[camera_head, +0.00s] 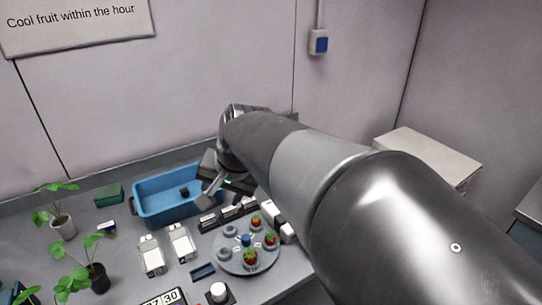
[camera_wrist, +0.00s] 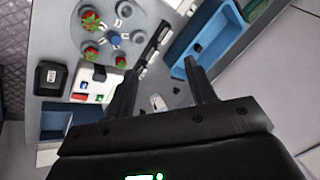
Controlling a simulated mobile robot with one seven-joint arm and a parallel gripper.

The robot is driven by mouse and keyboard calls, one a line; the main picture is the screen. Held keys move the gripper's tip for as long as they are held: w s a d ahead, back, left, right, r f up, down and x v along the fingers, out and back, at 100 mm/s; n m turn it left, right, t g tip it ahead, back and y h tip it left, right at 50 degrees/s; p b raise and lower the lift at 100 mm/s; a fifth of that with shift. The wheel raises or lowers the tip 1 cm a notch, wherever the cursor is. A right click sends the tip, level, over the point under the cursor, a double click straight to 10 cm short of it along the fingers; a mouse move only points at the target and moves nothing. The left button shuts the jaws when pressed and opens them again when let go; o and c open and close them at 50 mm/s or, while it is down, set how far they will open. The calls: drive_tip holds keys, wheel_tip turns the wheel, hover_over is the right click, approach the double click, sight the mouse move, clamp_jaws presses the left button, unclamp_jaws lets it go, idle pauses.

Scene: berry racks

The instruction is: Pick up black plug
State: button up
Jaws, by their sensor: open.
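A small black object (camera_head: 184,192), which looks like the black plug, lies inside the blue tray (camera_head: 150,212) at the back of the bench. A small dark spot (camera_wrist: 198,48) shows in the tray in the wrist view; its shape is too small to make out. My gripper (camera_head: 222,192) hangs over the tray's right end, with its fingers apart. In the wrist view my gripper (camera_wrist: 160,68) is open with nothing held between its fingertips. The plug is apart from the fingers, and part of the tray is hidden behind my gripper in the head view.
A grey round plate (camera_head: 230,263) with strawberries stands in front of the tray, beside a black rack (camera_head: 228,217) of pale pieces. Two clear-and-white containers (camera_head: 151,257) stand to the left. Potted plants (camera_head: 62,227) and a green box (camera_head: 108,195) are at the far left.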

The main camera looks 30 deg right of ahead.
drive_tip(key=w+d+f+m+t+y, duration=0.1)
drive_tip(key=w+d+f+m, duration=0.1)
drive_tip(key=w+d+m, duration=0.6)
drive_tip(key=w+d+f+m, duration=0.3)
drive_tip(key=w+d+m, duration=0.3)
drive_tip(key=w+d, duration=0.35)
drive_tip(key=w+d+f+m+t, duration=0.1)
drive_tip(key=w+d+f+m, duration=0.1)
drive_tip(key=d+f+m, duration=0.2)
drive_tip(key=w+d+f+m, duration=0.2)
drive_tip(key=d+f+m, duration=0.1)
drive_tip(key=d, duration=0.7)
drive_tip(key=w+d+f+m+t, duration=0.1)
drive_tip(key=d+f+m, duration=0.3)
drive_tip(key=d, duration=0.4)
drive_tip(key=shift+w+f+m+t+h, duration=0.3)
drive_tip(key=shift+w+f+m, duration=0.1)
drive_tip(key=shift+w, duration=0.1)
drive_tip(key=x, duration=0.5)
drive_tip(key=shift+w, duration=0.15)
drive_tip(key=x, duration=0.5)
drive_tip(key=shift+w+a+r, duration=0.2)
drive_tip(key=shift+w+r, duration=0.05)
drive_tip(key=shift+w, duration=0.1)
drive_tip(key=c, duration=1)
